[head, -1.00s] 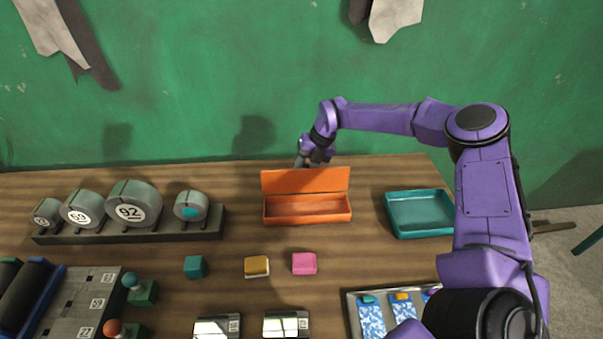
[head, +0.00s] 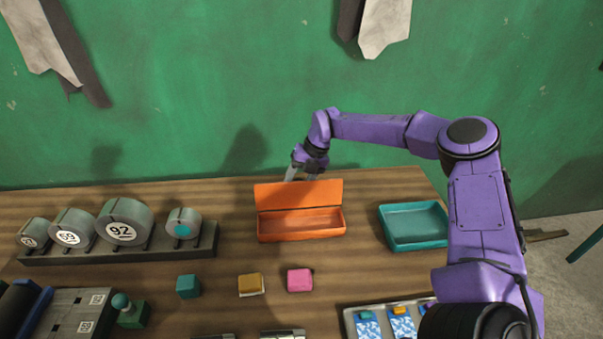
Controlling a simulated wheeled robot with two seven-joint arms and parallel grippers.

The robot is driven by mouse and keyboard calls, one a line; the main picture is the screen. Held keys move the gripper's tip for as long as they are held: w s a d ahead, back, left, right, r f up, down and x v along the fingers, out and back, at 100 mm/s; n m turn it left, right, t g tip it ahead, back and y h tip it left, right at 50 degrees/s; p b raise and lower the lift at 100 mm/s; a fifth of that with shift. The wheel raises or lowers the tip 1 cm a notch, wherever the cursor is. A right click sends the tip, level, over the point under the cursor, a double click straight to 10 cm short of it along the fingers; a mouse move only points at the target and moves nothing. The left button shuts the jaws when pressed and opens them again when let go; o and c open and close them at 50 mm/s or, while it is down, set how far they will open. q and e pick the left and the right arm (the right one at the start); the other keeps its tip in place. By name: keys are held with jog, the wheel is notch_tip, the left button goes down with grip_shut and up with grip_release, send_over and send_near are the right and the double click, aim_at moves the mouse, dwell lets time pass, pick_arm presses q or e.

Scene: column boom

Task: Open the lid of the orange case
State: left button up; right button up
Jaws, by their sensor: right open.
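The orange case (head: 301,237) stands on the wooden table near its back edge. Its lid (head: 298,195) is raised along the back side, and the inside shows empty. My right gripper (head: 301,174) is open, just behind and above the top edge of the lid. The lid's edge is close to the fingertips, and I cannot tell whether they touch it. My left gripper is not in view.
A teal tray (head: 413,245) stands right of the case, below my right arm. A dark rack (head: 120,248) with grey rolls stands at the left. Teal (head: 189,286), yellow (head: 251,285) and pink (head: 300,280) blocks lie in front. The green wall (head: 230,90) is close behind.

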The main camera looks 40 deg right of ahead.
jog(key=b+v, duration=0.2)
jog(key=v, duration=0.8)
jog(key=shift+s+a, duration=0.1)
jog(key=shift+a, duration=0.05)
